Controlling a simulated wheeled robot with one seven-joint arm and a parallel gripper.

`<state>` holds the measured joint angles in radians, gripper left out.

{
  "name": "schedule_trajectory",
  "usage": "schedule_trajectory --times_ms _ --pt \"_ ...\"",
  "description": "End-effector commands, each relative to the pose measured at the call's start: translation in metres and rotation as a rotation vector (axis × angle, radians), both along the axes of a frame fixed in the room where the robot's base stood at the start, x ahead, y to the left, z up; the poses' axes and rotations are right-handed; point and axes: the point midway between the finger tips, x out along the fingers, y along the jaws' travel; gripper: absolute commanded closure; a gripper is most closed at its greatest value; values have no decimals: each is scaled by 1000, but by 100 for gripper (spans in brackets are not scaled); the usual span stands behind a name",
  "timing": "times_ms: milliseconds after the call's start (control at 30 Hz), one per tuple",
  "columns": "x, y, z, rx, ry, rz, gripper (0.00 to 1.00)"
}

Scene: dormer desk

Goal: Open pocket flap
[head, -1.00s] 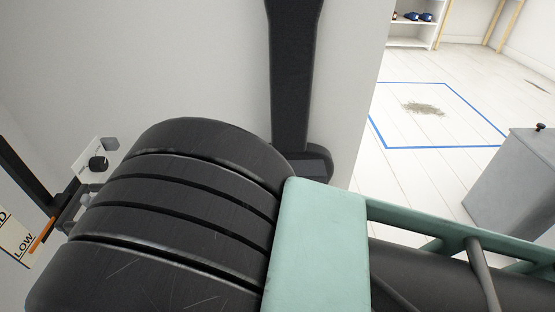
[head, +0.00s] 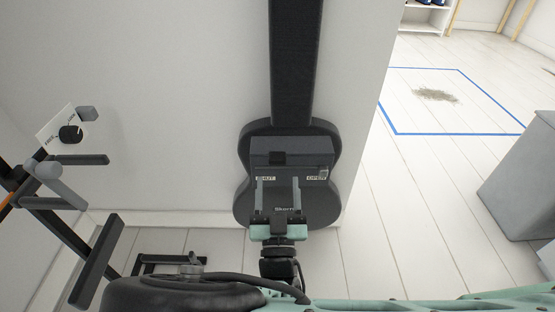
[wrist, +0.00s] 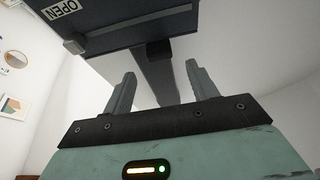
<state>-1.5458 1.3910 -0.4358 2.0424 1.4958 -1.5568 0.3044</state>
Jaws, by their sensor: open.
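A dark guitar-shaped bag (head: 243,198) hangs against the pale wall. Its pocket flap (head: 300,150) is a grey panel across the body, with a small black tab (head: 277,158) at its middle. SHUT (head: 265,178) and OPEN (head: 316,178) labels sit left and right below the flap. A small grey piece (head: 323,172) is by the OPEN label. My gripper (head: 277,184) is open and empty in front of the pocket, fingers pointing toward the tab. In the wrist view the black tab (wrist: 160,50) appears beyond and between the fingertips (wrist: 160,68), apparently untouched.
A grey cabinet (head: 525,180) stands at right. Blue tape (head: 450,134) outlines an area of open floor with a dirt patch (head: 435,95).

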Motion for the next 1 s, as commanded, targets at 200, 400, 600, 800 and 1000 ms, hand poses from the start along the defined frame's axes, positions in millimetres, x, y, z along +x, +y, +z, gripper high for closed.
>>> schedule_trajectory --times_ms 200,400,600,800,1000 --pt "40 -2 15 2 -1 -1 42" --pt "64 -3 25 2 -1 -1 42" --pt "71 -3 29 0 1 0 42" --pt "72 -3 30 0 1 0 42" --pt "72 -3 29 0 1 0 89"
